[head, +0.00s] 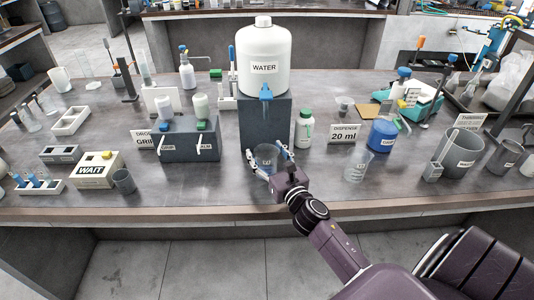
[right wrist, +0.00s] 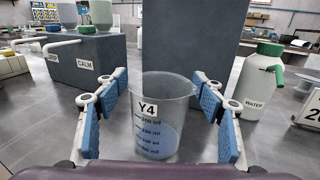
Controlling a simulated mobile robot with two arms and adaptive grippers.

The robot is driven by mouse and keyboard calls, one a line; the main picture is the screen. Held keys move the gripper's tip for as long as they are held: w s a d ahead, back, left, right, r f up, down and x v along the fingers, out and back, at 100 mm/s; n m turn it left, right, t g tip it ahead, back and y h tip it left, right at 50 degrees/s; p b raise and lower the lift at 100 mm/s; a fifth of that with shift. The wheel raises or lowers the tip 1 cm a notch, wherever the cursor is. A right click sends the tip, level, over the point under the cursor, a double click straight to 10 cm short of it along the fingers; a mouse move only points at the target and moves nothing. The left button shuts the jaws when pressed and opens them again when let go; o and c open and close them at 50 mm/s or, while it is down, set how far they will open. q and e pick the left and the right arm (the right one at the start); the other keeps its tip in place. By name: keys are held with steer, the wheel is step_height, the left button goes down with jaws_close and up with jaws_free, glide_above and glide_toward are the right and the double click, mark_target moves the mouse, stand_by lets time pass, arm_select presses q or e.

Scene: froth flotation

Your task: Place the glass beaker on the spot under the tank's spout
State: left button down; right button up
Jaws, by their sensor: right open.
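The glass beaker (head: 265,156) stands upright on the bench in front of the dark block under the water tank. The white WATER tank (head: 264,48) sits on that block, and its blue spout (head: 266,92) points down toward the beaker's side of the block. In the right wrist view the beaker (right wrist: 163,120) carries a Y4 label and a graduated scale; its lower part looks bluish. My right gripper (head: 268,160) is open, with one blue-padded finger on each side of the beaker and visible gaps between. A marked spot under the spout cannot be made out. My left gripper is not in view.
A dark block (head: 189,147) with CALM taps stands left. A green-capped WATER bottle (head: 304,128) and DISPENSE 20 ml sign (head: 345,133) stand right. Another beaker (head: 357,167) is near the front edge. Some bare bench (head: 228,185) lies front left of my gripper.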

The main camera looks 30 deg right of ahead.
steer(key=shift+r, duration=0.15)
steer(key=shift+s, duration=0.25)
steer(key=s, duration=0.3)
steer(key=s+a+b, duration=0.1)
steer(key=s, duration=0.2)
steer(key=s+b, duration=0.1)
steer(key=s, duration=0.2)
steer(key=shift+s+a, duration=0.3)
steer(key=shift+s, duration=0.1)
steer(key=shift+s+a+b, duration=0.15)
steer(key=shift+s+b, duration=0.15)
steer(key=shift+s, duration=0.5)
